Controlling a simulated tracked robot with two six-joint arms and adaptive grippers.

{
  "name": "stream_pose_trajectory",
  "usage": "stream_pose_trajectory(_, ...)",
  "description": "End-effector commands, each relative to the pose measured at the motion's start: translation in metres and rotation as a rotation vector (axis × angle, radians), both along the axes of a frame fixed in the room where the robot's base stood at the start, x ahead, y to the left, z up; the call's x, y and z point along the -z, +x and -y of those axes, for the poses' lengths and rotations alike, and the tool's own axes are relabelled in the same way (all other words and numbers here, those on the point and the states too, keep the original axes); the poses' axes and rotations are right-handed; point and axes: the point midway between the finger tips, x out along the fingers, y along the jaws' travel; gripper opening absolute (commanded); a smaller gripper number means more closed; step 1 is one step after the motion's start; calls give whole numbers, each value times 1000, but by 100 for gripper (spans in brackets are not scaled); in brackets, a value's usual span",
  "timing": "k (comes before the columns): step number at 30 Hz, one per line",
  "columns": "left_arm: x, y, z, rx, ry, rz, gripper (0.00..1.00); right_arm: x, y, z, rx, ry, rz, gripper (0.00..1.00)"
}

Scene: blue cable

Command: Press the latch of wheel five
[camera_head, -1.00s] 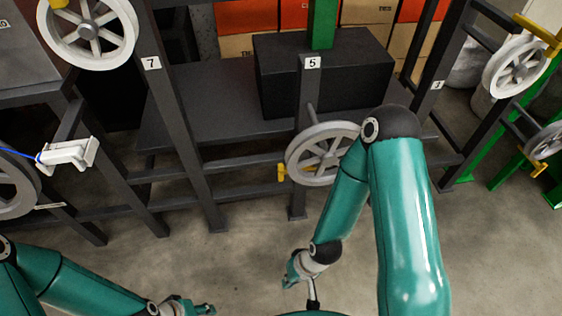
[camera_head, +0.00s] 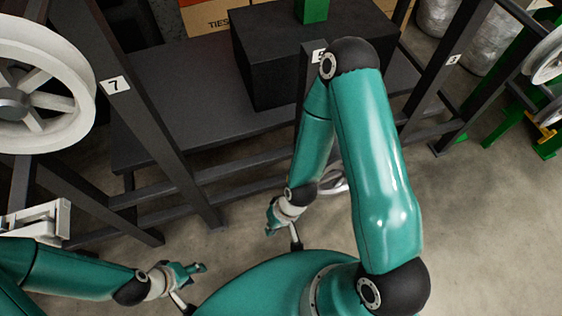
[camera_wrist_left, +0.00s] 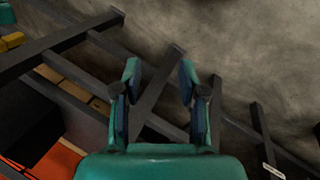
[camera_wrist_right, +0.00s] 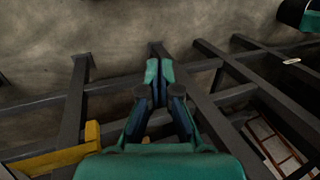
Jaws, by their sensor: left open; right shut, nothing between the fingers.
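Wheel five (camera_head: 333,180) is a light grey spoked wheel, mostly hidden behind my right arm in the head view. Its number plate (camera_head: 318,54) is partly covered by the same arm. The latch cannot be made out in the head view. A yellow part (camera_wrist_right: 60,160) shows at the lower left of the right wrist view; I cannot tell whether it is the latch. My right gripper (camera_head: 270,220) is shut and empty, left of and lower than the wheel in the picture; it also shows in the right wrist view (camera_wrist_right: 159,72). My left gripper (camera_head: 200,270) is open and empty, further left.
A black box (camera_head: 275,75) sits on a dark shelf. A white bracket (camera_head: 38,222) is near my left arm. Concrete floor is clear at the right.

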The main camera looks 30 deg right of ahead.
Motion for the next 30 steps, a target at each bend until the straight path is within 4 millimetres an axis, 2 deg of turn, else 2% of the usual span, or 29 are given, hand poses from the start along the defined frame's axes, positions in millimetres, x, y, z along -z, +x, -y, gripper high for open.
stream_pose_trajectory(10,0,-1,0,0,0,-1,42,0,0,0,0,0,-1,0)
stream_pose_trajectory(13,2,-1,0,0,0,-1,58,2,2,0,0,0,-1,0)
stream_pose_trajectory(16,11,-1,0,0,0,-1,60,10,12,1,-4,4,-3,0)
stream_pose_trajectory(20,37,-1,0,0,0,-1,60,31,43,3,-23,9,-18,0)
stream_pose_trajectory(24,80,-1,0,0,0,-1,60,51,97,21,-56,-7,-52,0)
stream_pose_trajectory(27,113,-1,0,0,0,-1,60,53,136,44,-74,-45,-92,0)
stream_pose_trajectory(30,144,-1,0,0,0,-1,60,41,168,74,-79,-102,-139,0)
